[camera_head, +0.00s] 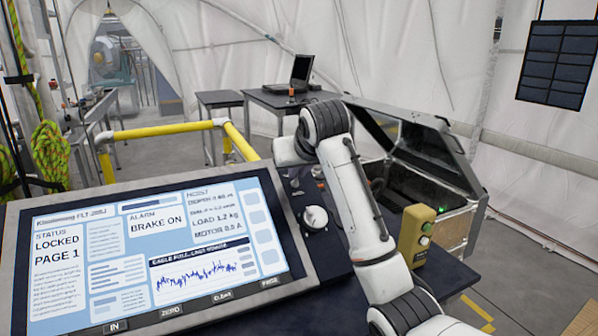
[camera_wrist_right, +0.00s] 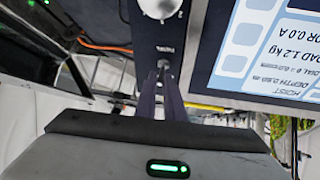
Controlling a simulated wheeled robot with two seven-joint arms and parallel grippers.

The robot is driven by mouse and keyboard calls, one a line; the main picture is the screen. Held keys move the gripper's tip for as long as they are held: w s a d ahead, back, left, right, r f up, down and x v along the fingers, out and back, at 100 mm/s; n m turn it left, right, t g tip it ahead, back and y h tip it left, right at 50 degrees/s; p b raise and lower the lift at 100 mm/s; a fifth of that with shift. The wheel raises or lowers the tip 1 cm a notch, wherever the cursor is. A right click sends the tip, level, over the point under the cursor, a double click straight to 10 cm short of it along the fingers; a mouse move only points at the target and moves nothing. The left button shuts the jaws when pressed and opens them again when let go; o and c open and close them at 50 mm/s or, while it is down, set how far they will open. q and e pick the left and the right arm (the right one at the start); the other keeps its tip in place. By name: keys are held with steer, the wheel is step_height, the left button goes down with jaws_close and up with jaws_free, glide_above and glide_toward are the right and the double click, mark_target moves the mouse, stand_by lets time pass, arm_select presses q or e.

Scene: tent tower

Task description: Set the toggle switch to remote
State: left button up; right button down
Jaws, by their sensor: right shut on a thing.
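My right gripper (camera_wrist_right: 163,76) reaches down over the black control panel (camera_head: 338,262), its two dark fingers close together. In the right wrist view its tips are shut around a small toggle switch (camera_wrist_right: 164,63) below a small label on the panel. The fingers hide most of the switch, and I cannot read the label or tell which way the lever is set. In the head view my right arm and hand largely cover that spot. My left gripper is not in view.
A white knob (camera_head: 315,218) sits on the panel near the switch. The display (camera_head: 150,250) at left reads "LOCKED" and "BRAKE ON". A yellow box with buttons (camera_head: 415,235) stands right of my arm. An open case (camera_head: 425,150) and a yellow rail (camera_head: 165,131) lie behind.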

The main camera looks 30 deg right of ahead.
stand_by(0.4)
steer(key=c, duration=1.8)
jaws_free()
steer(key=shift+c, duration=0.2)
steer(key=v, duration=1)
steer(key=shift+s+r, duration=0.1)
